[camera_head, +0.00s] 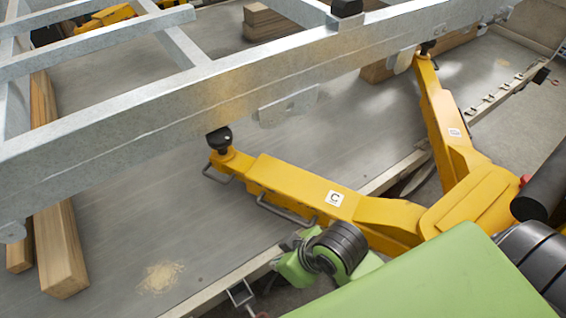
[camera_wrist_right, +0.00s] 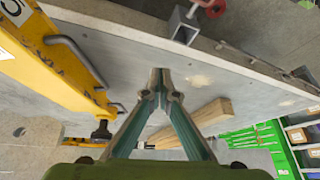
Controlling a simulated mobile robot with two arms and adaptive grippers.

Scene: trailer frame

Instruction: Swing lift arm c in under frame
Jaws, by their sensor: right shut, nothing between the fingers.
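The yellow lift arm C (camera_head: 300,190) reaches left from the yellow lift post (camera_head: 470,205) towards the galvanized trailer frame (camera_head: 190,105). Its black pad (camera_head: 218,138) shows at the frame's near lower edge; I cannot tell how far under it is. Two grey loop handles (camera_head: 285,214) sit on the arm's near side. In the right wrist view, arm C (camera_wrist_right: 55,60) is at left, with its pad (camera_wrist_right: 101,132) below. My right gripper (camera_wrist_right: 160,75) is shut and empty, apart from the handles. In the head view its fingers are largely hidden by my wrist. My left gripper is out of view.
A second yellow lift arm (camera_head: 440,105) runs from the post to the frame's far part. Wooden beams (camera_head: 60,245) lie at left. A grey square tube (camera_wrist_right: 186,22) with a red part stands at the platform edge. The grey platform floor is mostly clear.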

